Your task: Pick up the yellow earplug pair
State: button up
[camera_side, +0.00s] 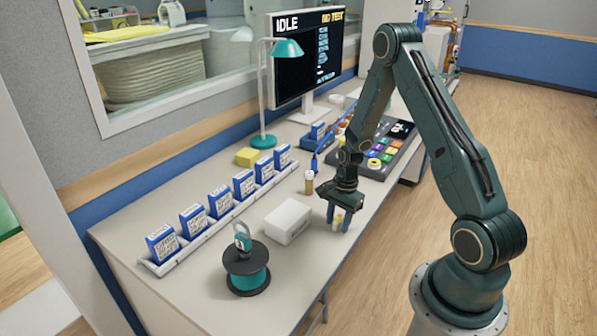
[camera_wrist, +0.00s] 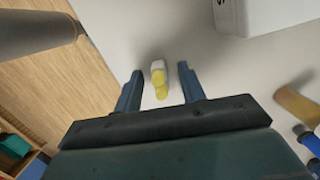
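The yellow earplug pair (camera_wrist: 159,80) shows in the wrist view between the two fingers, with a pale white part around or beside its upper piece. In the side view the yellow pair (camera_side: 338,220) shows small between the fingertips, partly hidden by them. My gripper (camera_wrist: 160,88) is open, with a visible gap on each side of the pair. In the side view my gripper (camera_side: 340,222) points down close to the table's front edge. I cannot tell how high the fingertips are above the table.
A white box (camera_side: 287,221) stands just left of my gripper. A small brown bottle (camera_side: 309,183) stands behind it. The front edge is close.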

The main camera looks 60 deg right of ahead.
aim_at(339, 216)
grip_shut()
jog(key=shift+r, duration=0.2)
dwell(0.4)
notch_tip(339, 216, up, 20)
jog(key=shift+f, duration=0.2)
dwell(0.5)
dwell(0.5)
